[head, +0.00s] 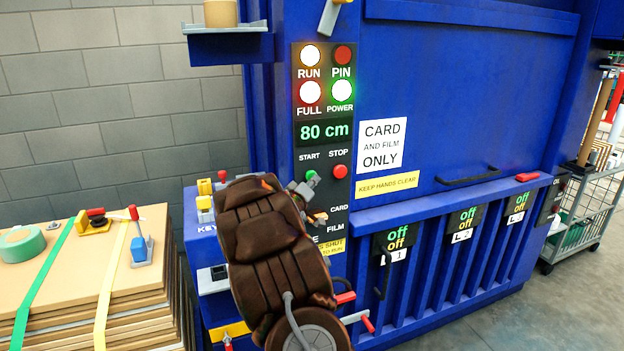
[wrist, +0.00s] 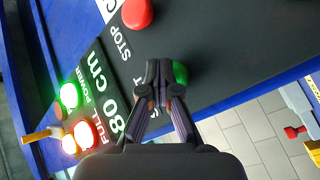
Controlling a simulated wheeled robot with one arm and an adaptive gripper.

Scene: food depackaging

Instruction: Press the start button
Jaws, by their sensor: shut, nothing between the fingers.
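The green start button (head: 312,176) sits under the START label on the black control panel of the blue machine. My gripper (head: 310,188) is at this button, with my brown arm covering the panel's lower left. In the wrist view my gripper (wrist: 163,70) has its fingers together and empty. The start button (wrist: 181,73) shows just past the fingertips, partly hidden by them. I cannot tell whether they touch it. The red stop button (head: 340,171) is to its right; it also shows in the wrist view (wrist: 137,13).
The panel display (head: 324,132) reads 80 cm. The RUN (head: 310,56), FULL (head: 310,92) and POWER (head: 342,90) lamps glow; the PIN lamp (head: 343,55) looks dark red. A cardboard stack (head: 130,290) stands at left, a wire cart (head: 585,215) at right.

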